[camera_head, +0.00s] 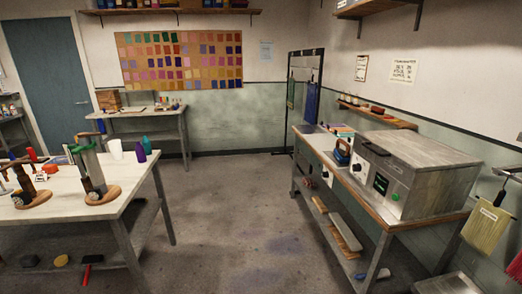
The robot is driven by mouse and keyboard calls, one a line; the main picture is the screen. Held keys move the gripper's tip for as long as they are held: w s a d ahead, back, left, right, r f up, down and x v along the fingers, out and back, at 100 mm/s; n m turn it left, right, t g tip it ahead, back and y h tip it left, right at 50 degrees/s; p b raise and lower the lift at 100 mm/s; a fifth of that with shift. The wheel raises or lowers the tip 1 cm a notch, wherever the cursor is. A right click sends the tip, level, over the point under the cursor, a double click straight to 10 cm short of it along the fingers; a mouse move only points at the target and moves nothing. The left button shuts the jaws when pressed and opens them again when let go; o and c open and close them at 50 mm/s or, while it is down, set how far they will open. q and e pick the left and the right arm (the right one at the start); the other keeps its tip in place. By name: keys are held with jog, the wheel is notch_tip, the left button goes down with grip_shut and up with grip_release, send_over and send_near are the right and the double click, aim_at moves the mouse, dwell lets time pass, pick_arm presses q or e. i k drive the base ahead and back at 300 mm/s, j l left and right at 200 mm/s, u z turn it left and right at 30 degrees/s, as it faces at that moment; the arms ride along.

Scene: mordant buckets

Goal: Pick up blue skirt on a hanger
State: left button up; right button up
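A long blue garment (312,103) hangs on a dark-framed rack (321,62) against the far wall, right of centre. It looks like the blue skirt, but it is small and its hanger cannot be made out. Its lower end is partly hidden behind the right-hand workbench. A narrow green cloth (291,92) hangs to its left on the same rack. Neither of my grippers shows in the head view.
A white-topped table (130,184) with wooden-based stands is at left. The floor (235,215) between them is clear.

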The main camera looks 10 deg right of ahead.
aim_at(311, 102)
jog(key=i+z, duration=0.2)
jog(key=i, duration=0.6)
jog(key=i+z, duration=0.25)
jog(key=i, duration=0.55)
jog(key=i+j+z, duration=0.2)
jog(key=i, duration=0.6)
jog(key=i+z, duration=0.4)
jog(key=i, duration=0.2)
jog(key=i+j+z, duration=0.4)
jog(key=i, duration=0.2)
jog(key=l, duration=0.1)
